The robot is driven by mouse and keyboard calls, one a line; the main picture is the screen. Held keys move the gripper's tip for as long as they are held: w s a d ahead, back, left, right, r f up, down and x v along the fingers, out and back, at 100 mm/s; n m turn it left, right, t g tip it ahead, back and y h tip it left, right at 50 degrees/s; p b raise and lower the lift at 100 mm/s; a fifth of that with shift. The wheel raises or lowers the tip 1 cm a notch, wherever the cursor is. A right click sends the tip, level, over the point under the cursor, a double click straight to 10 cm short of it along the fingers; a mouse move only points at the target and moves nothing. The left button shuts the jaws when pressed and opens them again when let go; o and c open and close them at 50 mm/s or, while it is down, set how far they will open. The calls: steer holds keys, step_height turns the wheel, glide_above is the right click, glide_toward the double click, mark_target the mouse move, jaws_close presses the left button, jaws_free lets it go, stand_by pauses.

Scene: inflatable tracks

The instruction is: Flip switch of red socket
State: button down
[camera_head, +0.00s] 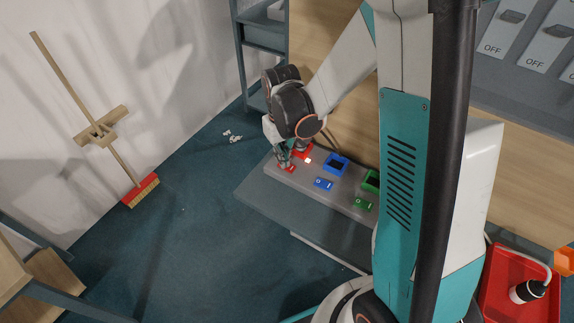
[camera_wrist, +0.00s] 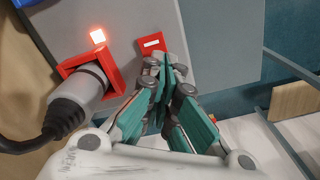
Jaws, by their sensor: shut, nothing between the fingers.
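The red socket (camera_wrist: 117,74) is on the grey panel and shows in the wrist view with a grey and black plug (camera_wrist: 80,100) in it. A small light (camera_wrist: 97,37) beside it glows red-white; it also shows in the head view (camera_head: 307,160). The red switch (camera_wrist: 151,42) lies just beyond my fingertips, with a white mark on it. My gripper (camera_wrist: 161,62) is shut and empty, its tips at or very near the switch's lower edge; I cannot tell if they touch. In the head view my gripper (camera_head: 285,160) is over the red switch (camera_head: 286,168), partly hiding it.
A blue socket (camera_head: 337,164) with a blue switch (camera_head: 323,184) and a green socket (camera_head: 371,181) with a green switch (camera_head: 363,204) sit to the right on the same panel. A broom (camera_head: 140,190) leans on the left wall. A red tray (camera_head: 515,285) is at lower right.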

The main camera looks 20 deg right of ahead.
steer(key=shift+f, duration=0.3)
steer(key=shift+r, duration=0.2)
steer(key=shift+r+p, duration=2.1)
steer(key=shift+r, duration=1.3)
